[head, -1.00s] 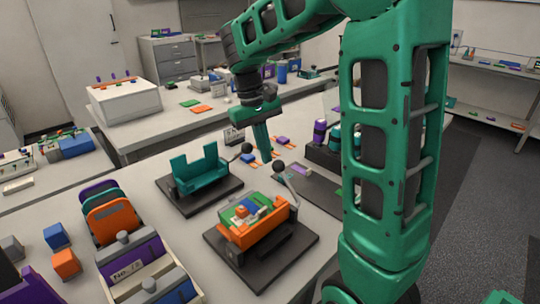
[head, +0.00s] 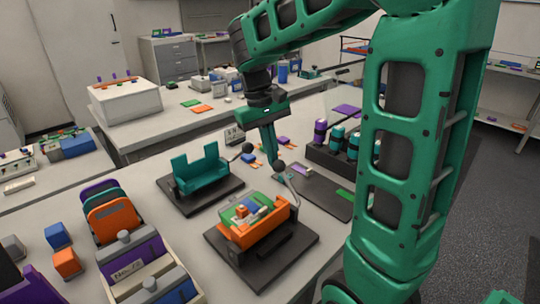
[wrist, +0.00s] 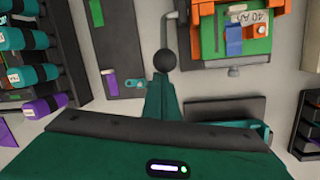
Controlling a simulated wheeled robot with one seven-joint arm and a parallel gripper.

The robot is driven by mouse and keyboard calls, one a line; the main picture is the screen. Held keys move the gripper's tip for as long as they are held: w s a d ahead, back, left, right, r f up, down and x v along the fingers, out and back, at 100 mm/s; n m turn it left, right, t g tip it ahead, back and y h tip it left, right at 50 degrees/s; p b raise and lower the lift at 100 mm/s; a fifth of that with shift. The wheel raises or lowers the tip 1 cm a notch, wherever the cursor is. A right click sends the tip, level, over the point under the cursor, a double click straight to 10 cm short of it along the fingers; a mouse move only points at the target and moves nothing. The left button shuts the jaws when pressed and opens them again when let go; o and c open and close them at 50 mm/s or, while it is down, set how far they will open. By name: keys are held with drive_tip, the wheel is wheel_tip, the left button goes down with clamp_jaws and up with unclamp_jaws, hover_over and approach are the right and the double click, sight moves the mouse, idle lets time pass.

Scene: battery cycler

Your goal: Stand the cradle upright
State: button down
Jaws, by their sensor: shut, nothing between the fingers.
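An orange cradle (head: 262,232) with green, blue and white parts in it sits on a dark base plate (head: 291,253); it looks tilted, though the exact angle is hard to tell. A bent rod with a black ball knob (head: 278,167) rises at its far right side. A teal cradle (head: 200,171), seemingly empty, stands on another dark plate behind it. My gripper (head: 272,160) is shut and empty, pointing down at the knob. In the wrist view, the fingertips (wrist: 164,82) meet the edge of the knob (wrist: 166,62); I cannot tell whether they touch.
A dark rack (head: 330,158) of purple and teal cylinders stands right of my gripper. A flat dark panel (head: 318,194) lies before it. A second ball knob (head: 247,147) is just left of my fingers. Orange and purple holders (head: 112,218) stand at the front left.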

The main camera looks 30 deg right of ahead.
drive_tip(key=shift+s, duration=0.1)
drive_tip(key=shift+s+r, duration=0.1)
drive_tip(key=shift+r, duration=0.1)
